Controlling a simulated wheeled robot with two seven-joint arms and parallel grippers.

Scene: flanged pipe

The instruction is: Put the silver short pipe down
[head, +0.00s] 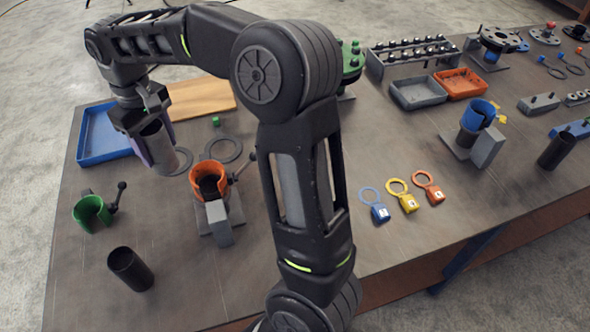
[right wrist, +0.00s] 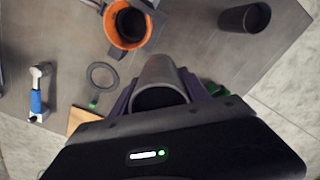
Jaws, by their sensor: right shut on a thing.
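The silver short pipe (head: 161,150) is a grey hollow cylinder, slightly tilted in the head view. My right gripper (head: 150,143) is shut on it, with a finger along its side. In the right wrist view the pipe (right wrist: 163,84) shows its open end between the fingers. It is over the left part of the table, beside a flat dark ring (head: 181,160). I cannot tell whether its lower end touches the table. My left gripper is not in view.
The orange clamp holder (head: 209,173) with a dark pipe inside stands to the right. A blue tray (head: 103,135) and wooden board (head: 203,97) lie behind. A green clamp (head: 92,212) and black pipe (head: 130,268) stand nearer the front. Bare table (head: 170,225) lies between.

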